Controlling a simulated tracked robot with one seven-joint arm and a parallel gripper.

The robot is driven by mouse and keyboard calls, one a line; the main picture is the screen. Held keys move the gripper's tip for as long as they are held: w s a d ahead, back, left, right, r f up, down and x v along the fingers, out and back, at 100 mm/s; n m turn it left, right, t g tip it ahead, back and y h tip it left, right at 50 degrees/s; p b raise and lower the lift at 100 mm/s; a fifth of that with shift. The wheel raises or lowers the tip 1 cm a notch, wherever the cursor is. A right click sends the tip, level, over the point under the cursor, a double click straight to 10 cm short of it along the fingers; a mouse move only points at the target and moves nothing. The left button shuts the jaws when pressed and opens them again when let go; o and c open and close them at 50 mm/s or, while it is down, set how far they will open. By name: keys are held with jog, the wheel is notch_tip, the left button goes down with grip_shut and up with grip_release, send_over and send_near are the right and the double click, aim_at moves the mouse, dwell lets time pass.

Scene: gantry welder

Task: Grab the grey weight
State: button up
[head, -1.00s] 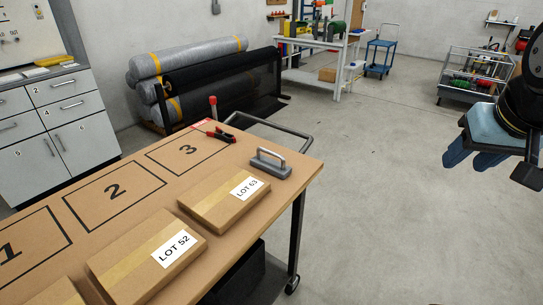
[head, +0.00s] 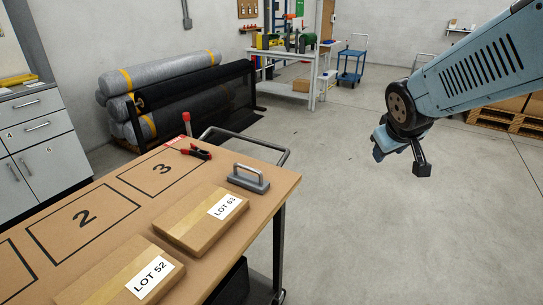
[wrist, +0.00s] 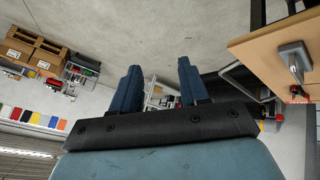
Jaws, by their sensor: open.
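The grey weight (head: 248,179) has a flat grey base and an arched metal handle. It stands on the brown cart top (head: 283,184) near its right end, beside the box marked LOT 63. My gripper (head: 383,150) is in the air to the right of the cart, well apart from the weight, over bare floor. In the wrist view the two blue fingers (wrist: 160,86) are apart with nothing between them. The weight also shows in the wrist view (wrist: 291,58), at the upper right on the cart top, outside the fingers.
The LOT 63 box (head: 190,222) and LOT 52 box (head: 120,278) lie on the cart. A red-and-black clamp (head: 188,150) lies behind the weight. A cart handle rail (head: 265,138) rises at the far end. Floor right of the cart is clear.

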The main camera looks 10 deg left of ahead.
jog(key=w+a+f+n+y, duration=0.2)
jog(key=w+a+f+n, duration=0.1)
jog(key=w+a+f, duration=0.25)
jog(key=n+g+y, duration=0.1)
jog(key=n+y, duration=0.6)
jog(key=y, duration=0.5)
send_near(252, 169)
jog(key=shift+x, duration=5.85)
jog(key=shift+f, duration=0.1)
grip_shut()
